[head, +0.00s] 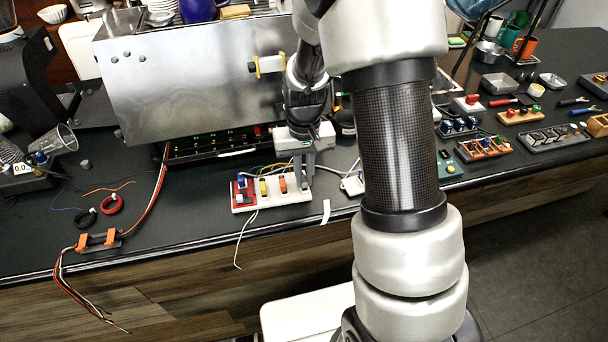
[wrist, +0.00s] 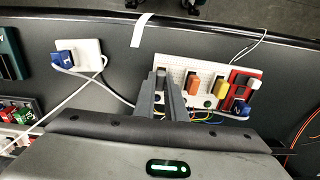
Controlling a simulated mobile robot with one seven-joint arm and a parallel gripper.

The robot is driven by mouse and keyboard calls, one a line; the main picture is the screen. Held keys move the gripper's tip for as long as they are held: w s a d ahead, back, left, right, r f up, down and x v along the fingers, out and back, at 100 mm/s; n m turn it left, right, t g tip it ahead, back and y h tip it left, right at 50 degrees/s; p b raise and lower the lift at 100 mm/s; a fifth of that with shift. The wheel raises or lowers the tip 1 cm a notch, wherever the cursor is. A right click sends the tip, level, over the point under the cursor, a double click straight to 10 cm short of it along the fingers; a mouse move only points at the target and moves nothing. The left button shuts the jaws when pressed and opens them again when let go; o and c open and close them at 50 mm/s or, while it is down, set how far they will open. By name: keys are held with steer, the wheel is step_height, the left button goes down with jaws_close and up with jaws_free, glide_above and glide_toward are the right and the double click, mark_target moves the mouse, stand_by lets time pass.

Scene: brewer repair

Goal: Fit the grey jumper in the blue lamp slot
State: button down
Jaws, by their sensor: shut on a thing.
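My gripper (head: 306,170) points down at the right end of a white breadboard (head: 273,204). In the wrist view, my gripper (wrist: 167,78) is shut with its fingertips at the board's left edge. A small grey piece (wrist: 160,71), which looks like the grey jumper, shows at the fingertips, mostly hidden by them. I cannot tell whether it is seated in the board. An orange jumper (wrist: 194,83) and a yellow jumper (wrist: 221,87) stand upright in the board beside it. The blue lamp and its slot are not clearly seen; the fingers cover that end.
A red switch block (wrist: 238,85) and a blue connector (wrist: 240,107) sit at the board's other end. A white block with a blue plug (wrist: 64,57) and cable lies apart. The steel brewer (head: 190,80) stands behind. Loose wires (head: 85,250) hang over the counter edge.

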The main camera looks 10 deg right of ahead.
steer(key=c, duration=1.7)
jaws_free()
steer(key=shift+c, duration=0.2)
steer(key=shift+r, duration=0.1)
step_height(320, 180, up, 17)
steer(key=shift+r, duration=0.15)
steer(key=s+r+t+p, duration=0.1)
steer(key=s+r+t, duration=0.1)
steer(key=s+r, duration=0.3)
steer(key=s+r+t, duration=0.3)
steer(key=s+r, duration=0.1)
steer(key=s, duration=0.9)
steer(key=shift+s+r+n+t+p, duration=0.2)
steer(key=shift+r+n+t+p, duration=0.1)
steer(key=shift+r+p, duration=0.05)
